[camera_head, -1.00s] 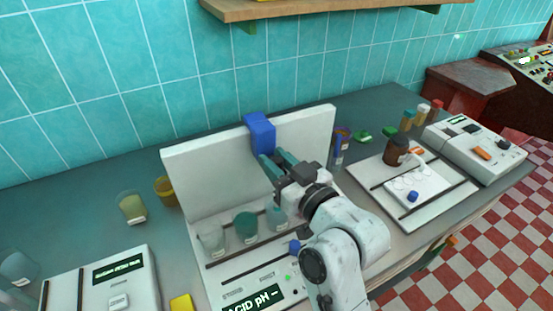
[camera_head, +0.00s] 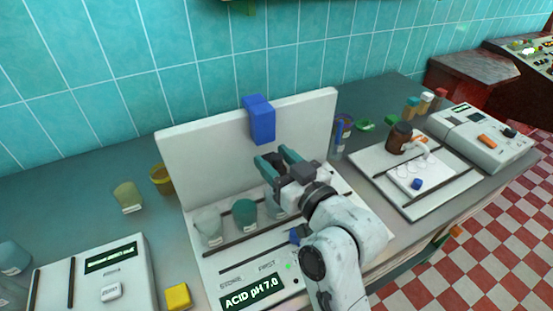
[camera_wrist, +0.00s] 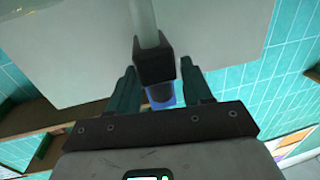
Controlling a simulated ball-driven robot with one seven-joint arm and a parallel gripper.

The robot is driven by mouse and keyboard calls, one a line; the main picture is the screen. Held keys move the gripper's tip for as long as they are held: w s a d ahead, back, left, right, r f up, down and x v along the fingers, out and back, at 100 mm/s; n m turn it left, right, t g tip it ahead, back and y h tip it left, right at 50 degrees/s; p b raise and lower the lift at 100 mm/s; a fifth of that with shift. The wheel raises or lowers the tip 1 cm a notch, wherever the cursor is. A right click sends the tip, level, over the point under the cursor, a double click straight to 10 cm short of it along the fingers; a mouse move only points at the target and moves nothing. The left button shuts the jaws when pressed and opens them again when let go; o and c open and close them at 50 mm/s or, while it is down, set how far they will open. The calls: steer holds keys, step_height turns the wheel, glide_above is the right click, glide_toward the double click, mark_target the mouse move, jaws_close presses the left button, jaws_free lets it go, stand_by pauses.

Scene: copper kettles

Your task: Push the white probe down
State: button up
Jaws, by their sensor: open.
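The probe shows in the wrist view as a pale rod (camera_wrist: 144,22) with a dark square collar (camera_wrist: 154,62). My gripper (camera_wrist: 158,70) is open, with one finger on each side of the collar; I cannot tell whether they touch it. A blue block (camera_wrist: 160,96) lies behind the collar. In the head view the blue block (camera_head: 261,120) is at the top of an upright white panel (camera_head: 200,165). My gripper (camera_head: 275,158) is just below the block, in front of the panel. The probe is hidden behind my gripper there. The display (camera_head: 252,293) reads "ACID pH 7.0".
Beakers stand at the panel's foot: a clear one (camera_head: 208,225) and a teal one (camera_head: 245,214), with another partly behind my arm. A yellow block (camera_head: 177,296) lies at the front left. A white tray (camera_head: 440,199) with a brown bottle (camera_head: 399,138) is at right.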

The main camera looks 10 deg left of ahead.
steer(key=b+v, duration=0.1)
steer(key=v, duration=0.9)
steer(key=shift+s+d+b, duration=0.3)
steer(key=shift+b, duration=0.1)
